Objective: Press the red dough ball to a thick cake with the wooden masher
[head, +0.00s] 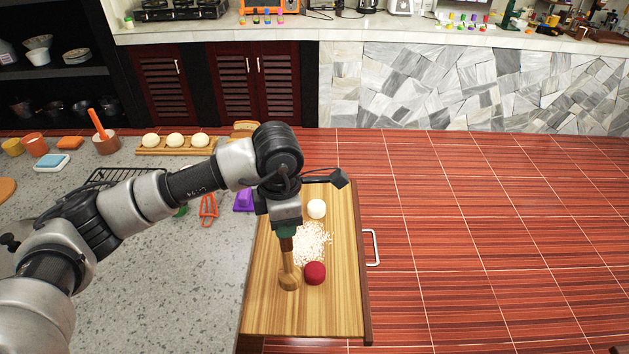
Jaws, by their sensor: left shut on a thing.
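The red dough ball (315,273) sits on the wooden board (335,318), just below a patch of white crumbs or flour. It looks round and unflattened. My left gripper (287,229) is shut on the wooden masher (289,268), which hangs head down with its round head just left of the red ball. I cannot tell whether the masher head touches the board or the ball. A white dough ball (316,208) lies farther back on the board. The gripper hides the masher's top. My right gripper is not in view.
A purple object (244,200) and an orange-red tool (208,209) lie on the stone counter (170,300) left of the board. A wooden tray (150,151) with several pale dough balls stands behind. A metal handle (373,247) sticks out at the board's right side.

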